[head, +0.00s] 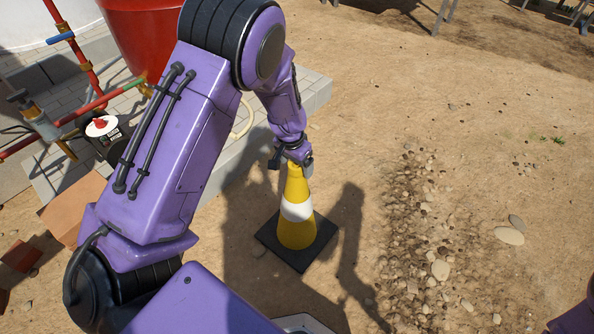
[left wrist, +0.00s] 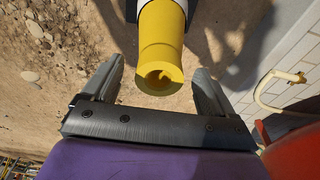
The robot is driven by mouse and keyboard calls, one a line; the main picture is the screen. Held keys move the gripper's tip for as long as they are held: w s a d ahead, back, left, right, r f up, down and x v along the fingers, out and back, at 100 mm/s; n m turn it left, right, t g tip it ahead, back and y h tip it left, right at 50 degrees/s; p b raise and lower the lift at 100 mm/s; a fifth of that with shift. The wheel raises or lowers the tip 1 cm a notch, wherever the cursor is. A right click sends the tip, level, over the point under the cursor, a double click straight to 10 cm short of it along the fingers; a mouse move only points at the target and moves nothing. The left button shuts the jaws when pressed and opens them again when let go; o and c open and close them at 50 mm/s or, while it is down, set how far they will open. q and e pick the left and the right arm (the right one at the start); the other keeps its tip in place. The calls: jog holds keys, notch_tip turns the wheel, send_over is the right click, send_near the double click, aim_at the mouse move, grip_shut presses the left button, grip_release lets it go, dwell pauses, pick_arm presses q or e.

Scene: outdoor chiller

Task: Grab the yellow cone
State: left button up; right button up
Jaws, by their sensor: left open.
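The yellow cone (head: 294,226) stands upright on the sandy ground, with a white band around its middle and a flat black square base. My left gripper (head: 292,162) is at the cone's top in the head view. In the left wrist view the cone's hollow yellow top (left wrist: 162,68) shows between and just beyond the two spread fingers of the open left gripper (left wrist: 163,85). Gaps show between the cone and each finger. Most of the cone's lower part is cut off in the wrist view. My right gripper is not in view.
A tiled ledge (head: 315,92) with a pale hose lies behind the left arm. A red container (head: 145,35) and red pipes (head: 75,45) stand at the upper left. Loose stones (head: 440,270) lie right of the cone. Open sand (head: 480,90) extends behind.

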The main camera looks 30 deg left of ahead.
pick_arm(q)
jog(key=f, duration=0.2)
jog(key=shift+w+f, duration=0.2)
jog(key=shift+f, duration=0.15)
grip_shut()
jog(key=shift+r, duration=0.15)
